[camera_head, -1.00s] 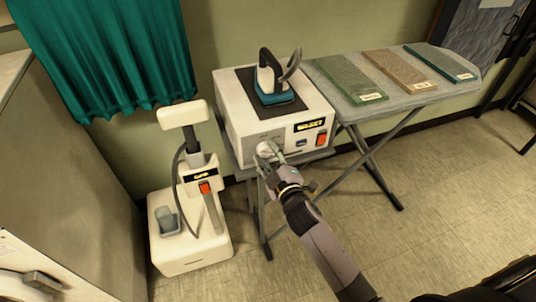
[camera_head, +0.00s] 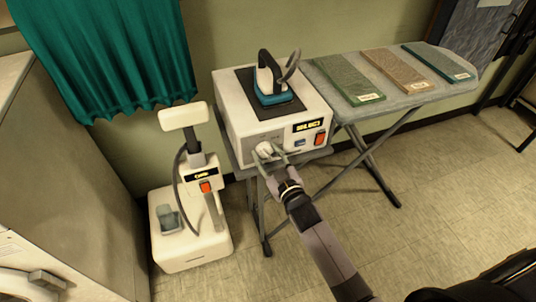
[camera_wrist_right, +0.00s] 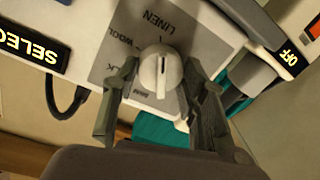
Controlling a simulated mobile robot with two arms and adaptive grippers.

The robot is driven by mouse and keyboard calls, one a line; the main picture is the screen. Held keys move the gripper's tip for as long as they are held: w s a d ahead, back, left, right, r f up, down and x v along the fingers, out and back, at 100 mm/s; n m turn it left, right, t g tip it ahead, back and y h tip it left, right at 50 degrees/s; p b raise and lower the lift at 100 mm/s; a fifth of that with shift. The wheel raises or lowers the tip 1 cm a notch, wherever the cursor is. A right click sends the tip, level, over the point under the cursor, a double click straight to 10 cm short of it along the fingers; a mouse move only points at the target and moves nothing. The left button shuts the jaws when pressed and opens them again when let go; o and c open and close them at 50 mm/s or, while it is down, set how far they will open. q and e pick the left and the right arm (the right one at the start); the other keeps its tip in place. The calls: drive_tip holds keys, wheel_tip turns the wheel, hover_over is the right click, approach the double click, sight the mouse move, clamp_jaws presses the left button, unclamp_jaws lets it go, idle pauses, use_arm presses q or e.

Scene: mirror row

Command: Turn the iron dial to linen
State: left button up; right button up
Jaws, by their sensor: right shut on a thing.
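The white iron dial (camera_head: 264,149) is on the front of the white iron station (camera_head: 235,127). In the right wrist view the round dial (camera_wrist_right: 160,72) has a dark slot running up and down. The plate around it shows LINEN (camera_wrist_right: 167,22), WOOL and a partly hidden label ending in LK. My right gripper (camera_head: 270,160) is shut on the dial, with one finger on each side in the right wrist view (camera_wrist_right: 160,90). I cannot tell which end of the slot is the pointer. The iron (camera_head: 270,82) stands on the station's dark mat. My left gripper is not in view.
Beside the dial are a lit display starting SELEC (camera_wrist_right: 30,45) and an orange-red switch (camera_head: 320,138). A white steamer (camera_head: 190,225) stands left. An ironing board (camera_head: 395,98) at right holds three labelled strips.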

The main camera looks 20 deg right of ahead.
idle(0.4)
drive_tip(key=o, duration=1.2)
drive_tip(key=s, duration=0.4)
drive_tip(key=s+d, duration=0.1)
drive_tip(key=s, duration=0.7)
drive_tip(key=shift+d+r, duration=0.15)
drive_tip(key=shift+r, duration=0.1)
